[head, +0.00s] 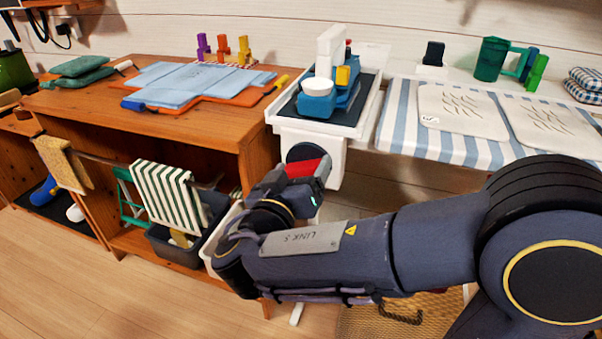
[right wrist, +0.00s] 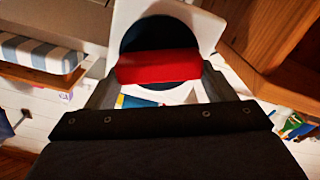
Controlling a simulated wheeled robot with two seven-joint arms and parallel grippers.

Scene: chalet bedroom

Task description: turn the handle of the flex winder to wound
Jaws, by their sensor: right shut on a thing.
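The flex winder shows as a dark round disc (head: 303,151) with a red bar handle (head: 308,169) across it, on the front of a white stand. In the right wrist view the dark disc (right wrist: 160,34) sits on a white plate, and the red handle (right wrist: 158,67) lies level between my fingers. My right gripper (head: 312,182) is shut on the red handle, one finger at each end. The gripper and wrist hide the lower part of the disc in the head view. I see no wound or unwound marking. My left gripper is not in view.
A white-rimmed tray (head: 376,101) with blue and white items stands above the winder. A wooden cabinet (head: 200,133) is to the left, with a striped cloth (head: 168,196) hanging in front. A striped bench (head: 395,128) is to the right. Wooden floor lies open at lower left.

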